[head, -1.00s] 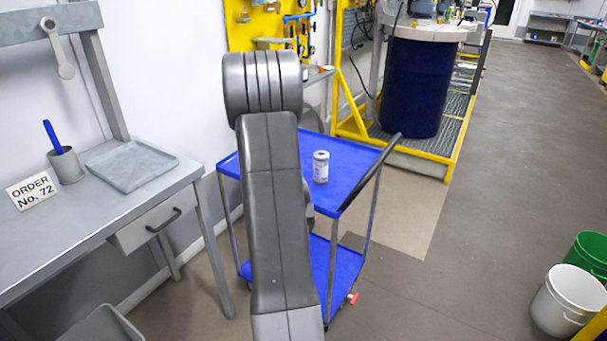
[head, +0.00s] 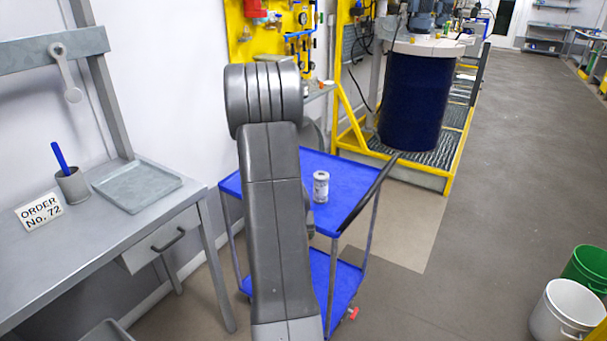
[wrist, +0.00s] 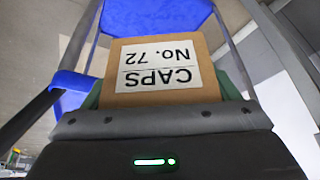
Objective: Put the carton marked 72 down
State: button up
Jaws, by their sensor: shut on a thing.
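The carton (wrist: 160,82) is brown cardboard with a white label reading CAPS No. 72, upside down in the wrist view. My gripper (wrist: 160,99) is shut on it, with greenish finger parts showing at both sides of the carton. In the head view, my arm hides the gripper and the carton. A blue two-shelf cart (head: 340,166) stands behind my arm, and part of it shows beyond the carton in the wrist view (wrist: 158,16). I cannot tell whether the carton touches anything below.
A small whitish jar (head: 321,187) stands on the cart's top shelf. At left, a grey bench (head: 110,225) bears an ORDER No. 72 sign (head: 39,212), a pen cup (head: 73,185) and an empty shallow tray (head: 160,190). Buckets (head: 566,312) stand at right; the floor between is clear.

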notch_tip(320, 180, up, 3)
jog(key=shift+p, duration=0.9)
jog(key=w+d+r+m+h, duration=0.1)
jog(key=w+d+r+m, duration=0.1)
jog(key=d+r, duration=0.4)
jog(key=w+d+r+m+h, duration=0.1)
jog(key=d+r+m, duration=0.3)
jog(key=r, duration=0.8)
jog(key=shift+w+d+m+g+h+b, duration=0.3)
jog(key=shift+w+d+m+g+b, duration=0.15)
jog(key=shift+d, duration=0.8)
